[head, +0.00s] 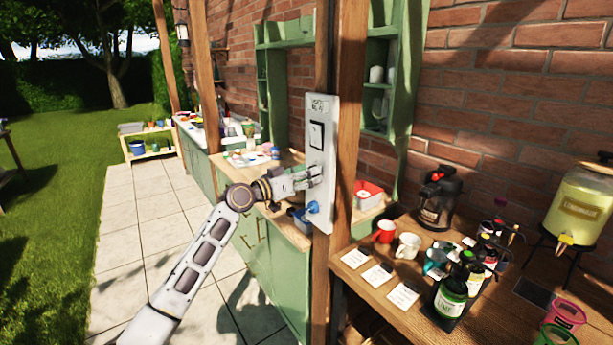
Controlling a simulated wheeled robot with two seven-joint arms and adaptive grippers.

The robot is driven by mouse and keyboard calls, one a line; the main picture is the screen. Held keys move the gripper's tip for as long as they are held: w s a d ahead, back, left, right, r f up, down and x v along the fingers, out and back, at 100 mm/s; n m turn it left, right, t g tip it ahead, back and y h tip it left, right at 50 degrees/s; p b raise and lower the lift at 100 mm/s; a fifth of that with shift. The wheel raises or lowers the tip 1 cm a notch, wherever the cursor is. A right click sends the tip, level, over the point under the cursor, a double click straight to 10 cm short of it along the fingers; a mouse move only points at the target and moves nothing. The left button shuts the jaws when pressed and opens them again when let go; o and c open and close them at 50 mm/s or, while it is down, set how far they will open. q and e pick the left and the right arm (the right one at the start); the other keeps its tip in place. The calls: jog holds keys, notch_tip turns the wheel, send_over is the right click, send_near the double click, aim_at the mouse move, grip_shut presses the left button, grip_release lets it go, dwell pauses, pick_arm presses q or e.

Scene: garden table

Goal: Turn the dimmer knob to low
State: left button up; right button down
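A tall white control panel (323,110) is fixed to a wooden post in the middle of the head view. It carries a small label at the top and a dark-framed rocker switch (316,135) below it. A round blue knob (313,207) sits near the panel's bottom. My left gripper (314,177) is at the panel's middle, between the switch and the blue knob. Its fingertips are at or very near the panel face and cover part of it. I cannot tell whether they hold anything there. No marking for low is readable. My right gripper is out of view.
A wooden table (350,283) at the right holds mugs, cards, bottles, a dark coffee maker (437,200) and a lemonade dispenser (580,207). A green cabinet (280,260) and counter stand behind the post. The paved path at the left is clear.

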pick_arm(q)
jog(key=c, duration=0.5)
jog(key=shift+c, duration=1.1)
jog(key=shift+r+n+g+p, duration=0.1)
jog(key=shift+n+g+p, duration=0.25)
jog(key=shift+n+p, duration=3.35)
jog(key=shift+r+n+g+p, duration=0.1)
jog(key=shift+n+g+p, duration=0.25)
jog(key=shift+n+p, duration=3.35)
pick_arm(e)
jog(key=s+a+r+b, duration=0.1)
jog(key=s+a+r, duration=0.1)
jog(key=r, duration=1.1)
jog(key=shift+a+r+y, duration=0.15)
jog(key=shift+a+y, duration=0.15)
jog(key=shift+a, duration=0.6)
